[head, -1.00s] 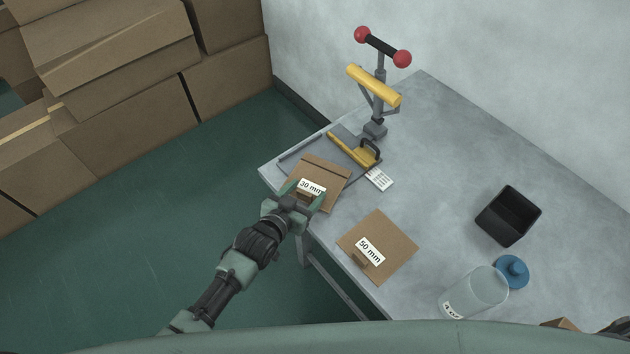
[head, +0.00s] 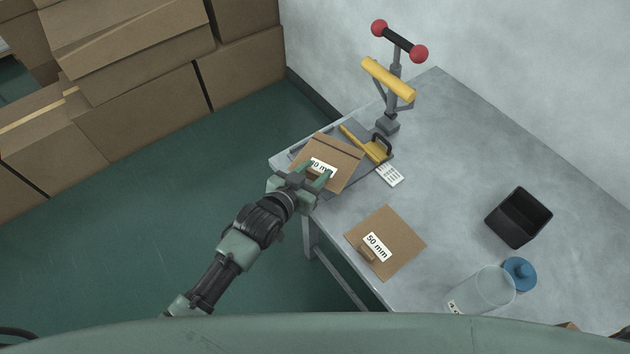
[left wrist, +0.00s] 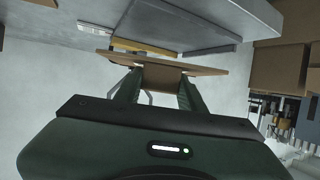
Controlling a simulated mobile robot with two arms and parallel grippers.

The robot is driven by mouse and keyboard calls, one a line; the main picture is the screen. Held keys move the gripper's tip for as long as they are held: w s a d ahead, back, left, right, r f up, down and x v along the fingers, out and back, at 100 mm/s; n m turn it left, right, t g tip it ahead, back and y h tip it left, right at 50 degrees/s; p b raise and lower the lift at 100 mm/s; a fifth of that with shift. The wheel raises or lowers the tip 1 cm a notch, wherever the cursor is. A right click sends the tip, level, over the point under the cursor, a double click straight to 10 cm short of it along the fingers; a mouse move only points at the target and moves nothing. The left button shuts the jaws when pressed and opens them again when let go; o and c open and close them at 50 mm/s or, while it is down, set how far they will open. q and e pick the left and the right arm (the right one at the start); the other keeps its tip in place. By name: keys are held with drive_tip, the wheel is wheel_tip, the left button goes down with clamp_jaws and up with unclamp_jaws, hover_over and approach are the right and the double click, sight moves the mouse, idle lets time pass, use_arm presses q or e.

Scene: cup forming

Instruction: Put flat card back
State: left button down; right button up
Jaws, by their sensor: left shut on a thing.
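A brown flat card with a white label (head: 343,178), partly covered so that "0 mm" reads, is in my left gripper (head: 314,178) at the near left corner of the table. The gripper is shut on a small block on the card. In the left wrist view the card (left wrist: 205,70) shows almost edge-on, beyond and between the fingers (left wrist: 158,88). In the head view the card overlaps the near part of the press's grey base; whether it touches it I cannot tell. A second card labelled "50 mm" (head: 403,240) lies flat on the table.
A press with a yellow bar (head: 388,80) and red-ended handle stands behind the held card. A small white keypad-like tag (head: 390,174) lies beside it. A black bin (head: 518,217), a clear jar (head: 482,290) and a blue lid (head: 520,273) are at right. The table's middle is clear.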

use_arm(q)
wheel_tip(320, 180, up, 13)
drive_tip(key=s+a+r+n+t+y+b, duration=0.2)
drive_tip(key=a+r+n+y, duration=0.4)
drive_tip(key=a+r, duration=1)
drive_tip(key=a+y+b, duration=0.1)
drive_tip(key=a, duration=0.2)
drive_tip(key=shift+a+r, duration=0.25)
drive_tip(key=shift+r, duration=0.15)
